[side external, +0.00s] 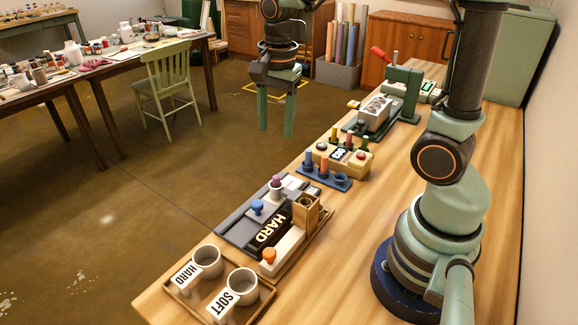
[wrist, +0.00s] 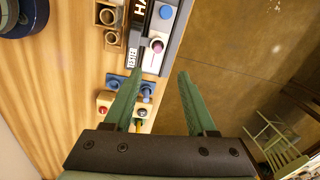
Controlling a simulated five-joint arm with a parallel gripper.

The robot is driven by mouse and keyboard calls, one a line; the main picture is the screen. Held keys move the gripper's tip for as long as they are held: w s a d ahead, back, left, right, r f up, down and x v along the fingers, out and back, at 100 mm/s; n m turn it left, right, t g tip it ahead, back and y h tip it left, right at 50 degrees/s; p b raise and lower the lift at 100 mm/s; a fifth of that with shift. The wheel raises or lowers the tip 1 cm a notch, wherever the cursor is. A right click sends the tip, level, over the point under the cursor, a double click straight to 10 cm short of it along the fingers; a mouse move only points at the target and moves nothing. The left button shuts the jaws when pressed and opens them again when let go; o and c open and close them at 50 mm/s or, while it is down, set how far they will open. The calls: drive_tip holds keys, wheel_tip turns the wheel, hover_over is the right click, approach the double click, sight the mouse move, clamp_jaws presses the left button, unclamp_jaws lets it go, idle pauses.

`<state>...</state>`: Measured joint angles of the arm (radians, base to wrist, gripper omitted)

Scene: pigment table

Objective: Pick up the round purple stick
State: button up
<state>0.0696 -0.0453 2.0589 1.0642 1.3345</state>
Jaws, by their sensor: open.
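A round mauve-purple stick (side external: 275,182) stands upright in a pale block on the grey tester with the HARD sign. In the wrist view its purple top (wrist: 157,45) shows beyond the fingertips, between their lines. My gripper (side external: 276,132) is open and empty, with its green fingers pointing down. It hangs high, beyond the table's left edge in the side view, well apart from the purple stick. In the wrist view the fingers (wrist: 160,75) are spread with nothing between them but the table edge and floor behind.
HARD (side external: 207,261) and SOFT (side external: 242,286) cups sit in a wooden tray in front. The table's right side is mostly bare.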

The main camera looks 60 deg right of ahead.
sight(276, 177)
drive_tip(key=f+m, duration=0.1)
drive_tip(key=f, duration=0.8)
drive_tip(key=f+m, duration=0.1)
drive_tip(key=f, duration=0.3)
drive_tip(key=shift+w+d+f+m+g, duration=0.2)
drive_tip(key=shift+w+f+m+g, duration=0.1)
drive_tip(key=shift+g, duration=0.1)
clamp_jaws()
